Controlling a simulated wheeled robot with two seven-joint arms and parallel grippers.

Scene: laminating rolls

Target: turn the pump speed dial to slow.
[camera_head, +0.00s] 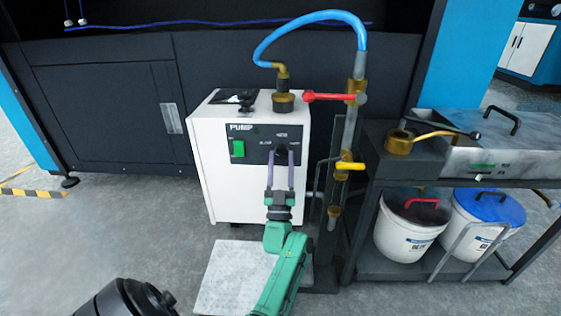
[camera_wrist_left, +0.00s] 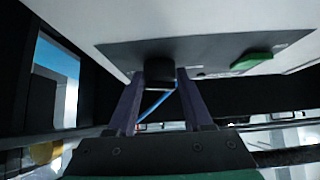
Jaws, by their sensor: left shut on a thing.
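The white pump box (camera_head: 212,180) stands on the floor with a black panel marked PUMP on its front. The panel holds a green switch (camera_head: 238,149) at left and the dark speed dial at right. My left gripper (camera_head: 282,155) reaches up to the dial, its two purple fingers on either side of it and mostly hiding it in the head view. In the left wrist view the black dial (camera_wrist_left: 160,72) sits between the fingertips (camera_wrist_left: 160,78), and the gripper is shut on it. The dial's setting cannot be read. My right gripper is not in view.
A blue hose (camera_head: 310,17) arches from the pump top to a vertical pipe with a red lever (camera_head: 328,97) and a yellow lever (camera_head: 350,166), close right of the gripper. A cart at right carries white buckets (camera_head: 407,232). A pale plate (camera_head: 228,282) lies below the pump.

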